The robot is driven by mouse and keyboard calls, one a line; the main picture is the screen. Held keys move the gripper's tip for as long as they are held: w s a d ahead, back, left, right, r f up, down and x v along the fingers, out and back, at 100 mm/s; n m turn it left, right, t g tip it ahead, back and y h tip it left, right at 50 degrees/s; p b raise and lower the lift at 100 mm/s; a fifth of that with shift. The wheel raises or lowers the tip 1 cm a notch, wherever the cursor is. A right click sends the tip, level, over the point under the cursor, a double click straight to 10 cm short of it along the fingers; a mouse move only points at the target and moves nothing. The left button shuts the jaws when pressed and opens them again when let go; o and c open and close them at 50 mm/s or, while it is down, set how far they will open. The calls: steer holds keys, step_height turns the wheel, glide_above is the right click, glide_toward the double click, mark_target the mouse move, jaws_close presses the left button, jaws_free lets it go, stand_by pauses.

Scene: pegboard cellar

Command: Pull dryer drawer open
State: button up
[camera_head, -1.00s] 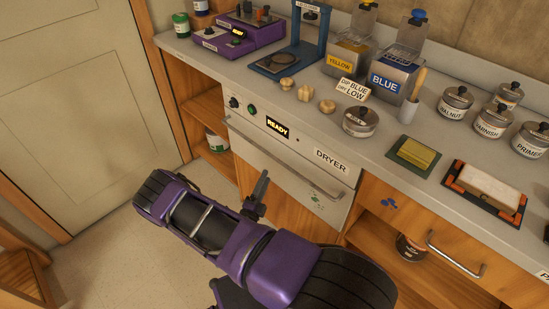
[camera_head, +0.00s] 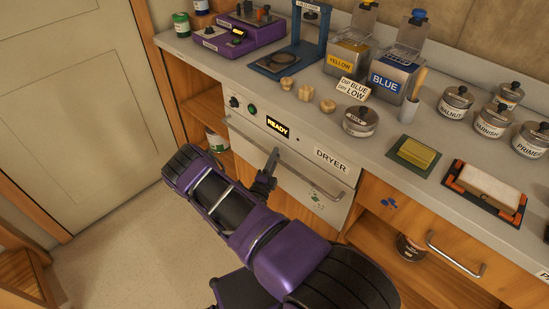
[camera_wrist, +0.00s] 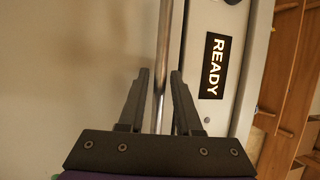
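The dryer (camera_head: 300,165) is a pale built-in front below the counter, with a lit READY display (camera_head: 278,126) and a DRYER label. Its long metal bar handle (camera_head: 312,178) runs across the front and looks unbroken. In the wrist view the handle (camera_wrist: 161,60) passes between the two dark fingers of my gripper (camera_wrist: 160,85), with a gap visible on both sides. My gripper (camera_head: 270,168) is open around the bar in the head view. The dryer drawer looks closed, flush with the cabinet.
The counter (camera_head: 300,118) above carries a yellow container (camera_head: 346,60), a blue container (camera_head: 393,78), wooden knobs and several lidded tins. Another cabinet drawer with a handle (camera_head: 456,262) is at right. The floor (camera_head: 120,245) at left is clear.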

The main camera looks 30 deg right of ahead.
jaws_close()
stand_by(1.1)
